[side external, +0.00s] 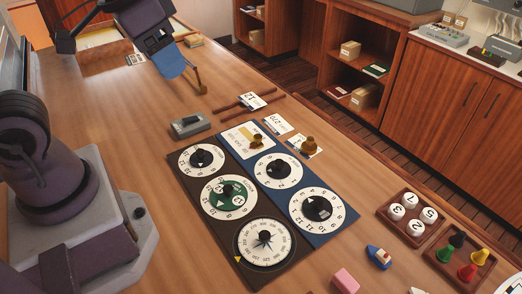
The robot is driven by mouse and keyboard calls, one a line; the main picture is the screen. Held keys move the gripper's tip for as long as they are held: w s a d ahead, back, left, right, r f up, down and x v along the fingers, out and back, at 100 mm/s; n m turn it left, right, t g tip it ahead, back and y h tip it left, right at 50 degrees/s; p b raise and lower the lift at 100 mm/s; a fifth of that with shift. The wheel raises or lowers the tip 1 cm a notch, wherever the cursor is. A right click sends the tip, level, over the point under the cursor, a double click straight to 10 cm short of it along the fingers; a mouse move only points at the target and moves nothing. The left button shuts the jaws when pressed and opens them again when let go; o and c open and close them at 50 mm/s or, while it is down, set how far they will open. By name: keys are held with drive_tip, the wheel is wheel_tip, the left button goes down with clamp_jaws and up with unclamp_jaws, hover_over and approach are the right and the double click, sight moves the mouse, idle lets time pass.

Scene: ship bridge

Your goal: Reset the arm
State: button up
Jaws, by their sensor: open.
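My gripper (172,65) is at the upper left of the side external view, raised over the far part of the wooden table (105,100). Its end is blue and points down and to the right. It is open, and I see nothing held in it; the gap between the fingers is hard to make out.
Two boards with round dials, one brown (229,248) and one blue (273,194), lie mid-table. A grey box (190,125) sits behind them. White cards (278,124), a toy boat (379,256), a pink block (345,281) and trays of pieces (381,212) lie rightward.

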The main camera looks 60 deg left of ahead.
drive_tip(key=shift+s+r+t, duration=0.9)
drive_tip(key=shift+s+r, duration=0.35)
idle(0.7)
drive_tip(key=shift+f, duration=0.15)
drive_tip(key=shift+c, duration=1.2)
drive_tip(key=n+g, duration=0.2)
drive_tip(key=g, duration=0.4)
hover_over(258, 136)
wheel_tip(258, 136, down, 19)
wheel_tip(258, 136, down, 13)
drive_tip(key=shift+f, duration=0.1)
